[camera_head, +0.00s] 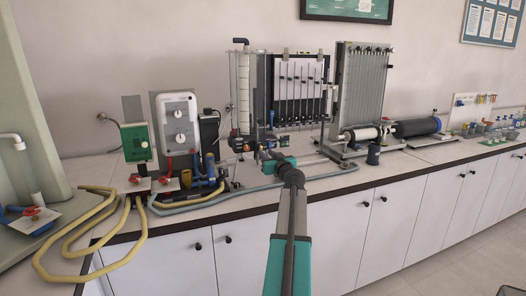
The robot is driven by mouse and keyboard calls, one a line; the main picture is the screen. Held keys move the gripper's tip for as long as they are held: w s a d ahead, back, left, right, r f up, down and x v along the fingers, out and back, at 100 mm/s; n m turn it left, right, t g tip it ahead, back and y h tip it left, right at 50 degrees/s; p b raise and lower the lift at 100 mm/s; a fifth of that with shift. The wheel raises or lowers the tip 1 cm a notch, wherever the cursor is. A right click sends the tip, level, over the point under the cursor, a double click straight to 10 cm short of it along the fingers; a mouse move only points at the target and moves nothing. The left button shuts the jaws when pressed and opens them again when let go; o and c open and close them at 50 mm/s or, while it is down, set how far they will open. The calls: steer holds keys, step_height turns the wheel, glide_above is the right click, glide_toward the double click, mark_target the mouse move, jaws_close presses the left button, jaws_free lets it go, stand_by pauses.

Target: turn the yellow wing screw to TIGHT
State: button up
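My arm reaches up from the bottom middle to the bench. My gripper (264,154) is at its far end, in front of the lower part of the manometer board (300,88) with dark vertical tubes. It is small and dark against the fittings behind it, so I cannot tell whether its fingers are open or shut, or whether they touch anything. I cannot make out the yellow wing screw or any TIGHT marking. The screw may be hidden behind my gripper or too small to see.
A green box (136,143) and a white panel (180,122) stand on the left. Yellow hoses (82,230) hang over the bench edge. A grey board (362,85) and a dark cylinder (416,127) stand right. A grey-blue hose (225,194) lies along the front.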

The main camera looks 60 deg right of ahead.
steer(key=shift+p+x, duration=0.4)
steer(key=shift+x, duration=1.65)
jaws_close()
